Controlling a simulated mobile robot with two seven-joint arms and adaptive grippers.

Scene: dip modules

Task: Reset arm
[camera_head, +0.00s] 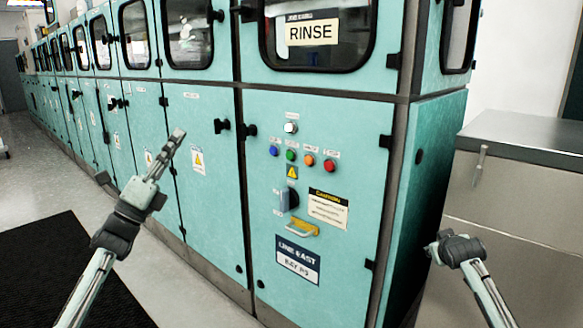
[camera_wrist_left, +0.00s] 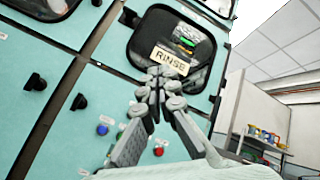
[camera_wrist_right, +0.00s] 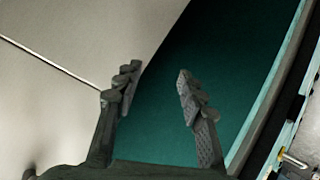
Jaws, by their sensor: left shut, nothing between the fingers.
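My left gripper (camera_head: 177,138) is raised in front of the teal cabinet row (camera_head: 212,150), left of the button panel. Its fingers are together and empty, and they also show closed in the left wrist view (camera_wrist_left: 163,82). My right gripper (camera_head: 436,248) is low at the right, by the cabinet's dark side. In the right wrist view its fingers (camera_wrist_right: 157,78) are apart with nothing between them, facing the teal side panel and a pale metal surface.
The RINSE cabinet carries a white button (camera_head: 290,128), blue, green, orange and red buttons, a rotary switch (camera_head: 289,200) and a yellow handle (camera_head: 301,229). A metal counter (camera_head: 530,139) stands at the right. A black mat (camera_head: 65,275) lies on open floor.

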